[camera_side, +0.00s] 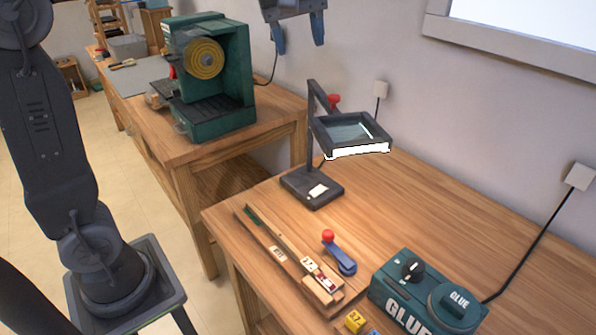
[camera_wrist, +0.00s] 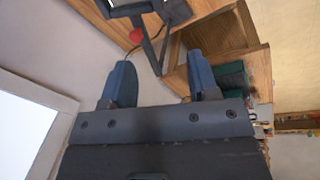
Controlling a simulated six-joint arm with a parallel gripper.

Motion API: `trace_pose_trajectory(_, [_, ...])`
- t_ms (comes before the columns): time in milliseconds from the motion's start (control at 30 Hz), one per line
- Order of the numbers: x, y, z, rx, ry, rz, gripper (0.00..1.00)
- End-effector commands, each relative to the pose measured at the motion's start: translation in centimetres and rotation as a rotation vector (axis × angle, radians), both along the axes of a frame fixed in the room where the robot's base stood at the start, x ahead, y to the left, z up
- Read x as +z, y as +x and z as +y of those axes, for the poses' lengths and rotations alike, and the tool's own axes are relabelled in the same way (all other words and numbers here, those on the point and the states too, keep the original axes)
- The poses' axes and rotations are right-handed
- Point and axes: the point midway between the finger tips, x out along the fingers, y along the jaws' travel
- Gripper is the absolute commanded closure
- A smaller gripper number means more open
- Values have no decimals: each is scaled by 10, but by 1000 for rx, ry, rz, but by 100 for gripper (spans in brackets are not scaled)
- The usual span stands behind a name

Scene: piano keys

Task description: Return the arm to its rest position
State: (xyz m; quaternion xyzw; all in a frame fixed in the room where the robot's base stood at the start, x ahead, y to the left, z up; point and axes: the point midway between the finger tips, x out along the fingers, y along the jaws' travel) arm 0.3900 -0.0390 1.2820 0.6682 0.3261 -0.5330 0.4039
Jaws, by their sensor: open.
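My gripper (camera_side: 299,38) hangs at the top of the side view, high above the benches. Its two blue fingers are apart with nothing between them. In the wrist view my gripper (camera_wrist: 160,82) also shows open and empty, with the lamp's arm and wooden bench beyond the fingers. The piano keys appear as a long wooden strip (camera_side: 268,240) with pale blocks (camera_side: 323,285) near the front edge of the near bench, well below my gripper.
A magnifier lamp (camera_side: 350,133) stands on the near bench. A green machine (camera_side: 208,80) sits on the far bench. A blue lever with a red knob (camera_side: 338,255) and a green glue box (camera_side: 425,295) are at the front. Open air surrounds my gripper, with a wall behind.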

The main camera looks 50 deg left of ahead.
Motion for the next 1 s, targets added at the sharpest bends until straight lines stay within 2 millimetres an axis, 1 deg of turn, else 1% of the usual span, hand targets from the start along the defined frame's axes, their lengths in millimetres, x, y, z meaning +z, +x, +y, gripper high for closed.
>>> trace_pose_trajectory(33, [-5, -18, -1, -79, 19, -22, 45])
trace_pose_trajectory(167, [-26, -56, -4, -293, 77, -74, 45])
trace_pose_trajectory(200, [-34, -68, -5, -357, 97, -91, 45])
trace_pose_trajectory(267, [-47, -86, -6, -454, 130, -116, 45])
trace_pose_trajectory(400, [-84, -127, -8, -675, 215, -169, 45])
trace_pose_trajectory(500, [-112, -151, -9, -813, 275, -200, 45])
trace_pose_trajectory(600, [-135, -169, -9, -918, 325, -223, 45])
trace_pose_trajectory(700, [-150, -180, -10, -989, 359, -236, 45])
trace_pose_trajectory(833, [-159, -186, -10, -1026, 378, -243, 45])
trace_pose_trajectory(1000, [-160, -186, -10, -1030, 379, -242, 45])
